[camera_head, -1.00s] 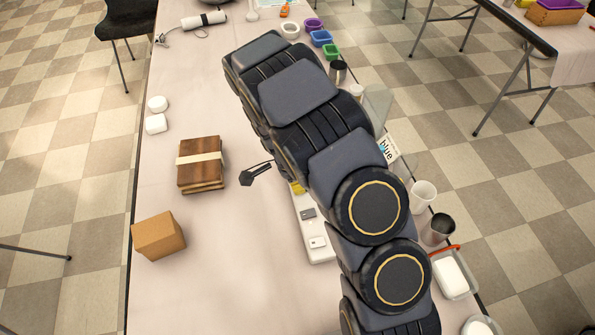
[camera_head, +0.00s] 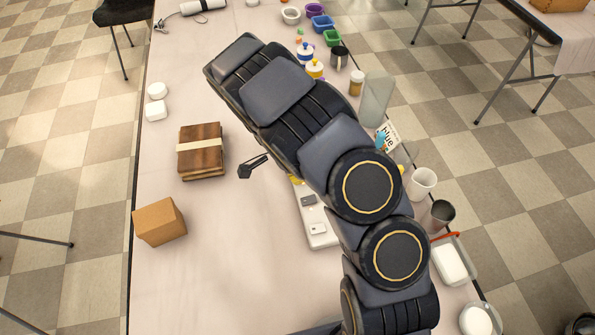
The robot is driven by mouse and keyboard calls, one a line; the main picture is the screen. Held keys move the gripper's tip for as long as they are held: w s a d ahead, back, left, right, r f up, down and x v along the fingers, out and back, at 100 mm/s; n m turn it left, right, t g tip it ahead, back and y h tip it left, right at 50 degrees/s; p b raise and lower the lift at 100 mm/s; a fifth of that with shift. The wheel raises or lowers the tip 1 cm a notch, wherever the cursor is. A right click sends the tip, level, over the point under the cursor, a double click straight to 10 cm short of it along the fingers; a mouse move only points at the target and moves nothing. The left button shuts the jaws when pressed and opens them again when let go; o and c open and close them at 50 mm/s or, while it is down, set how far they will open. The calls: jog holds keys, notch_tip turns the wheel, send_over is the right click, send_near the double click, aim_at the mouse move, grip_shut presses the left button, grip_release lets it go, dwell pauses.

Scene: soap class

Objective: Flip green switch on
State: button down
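A long white panel (camera_head: 322,238) lies on the table, partly under my arm. Its near end shows a grey switch (camera_head: 308,201) and a white switch (camera_head: 317,230). A bit of yellow (camera_head: 297,180) shows at the arm's edge. No green switch is visible; the farther part of the panel is hidden by my arm. Of my gripper (camera_head: 252,168), only a dark finger part sticks out left of the arm, between the panel and the stack of brown wooden blocks. The rest is hidden, so its opening cannot be seen.
The wooden stack (camera_head: 201,150) and a cardboard box (camera_head: 159,222) are on the left. Right of the arm stand a "blue" box (camera_head: 386,137), a white cup (camera_head: 421,183), a metal cup (camera_head: 438,215) and a soap dish (camera_head: 452,262). The table's front middle is clear.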

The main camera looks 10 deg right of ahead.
jog(key=shift+d, duration=0.15)
jog(key=shift+d+r, duration=0.3)
jog(key=shift+d, duration=0.3)
jog(key=shift+r, duration=0.1)
jog(key=shift+r, duration=0.3)
jog(key=a+v, duration=0.1)
jog(key=v, duration=1.2)
jog(key=shift+f, duration=0.15)
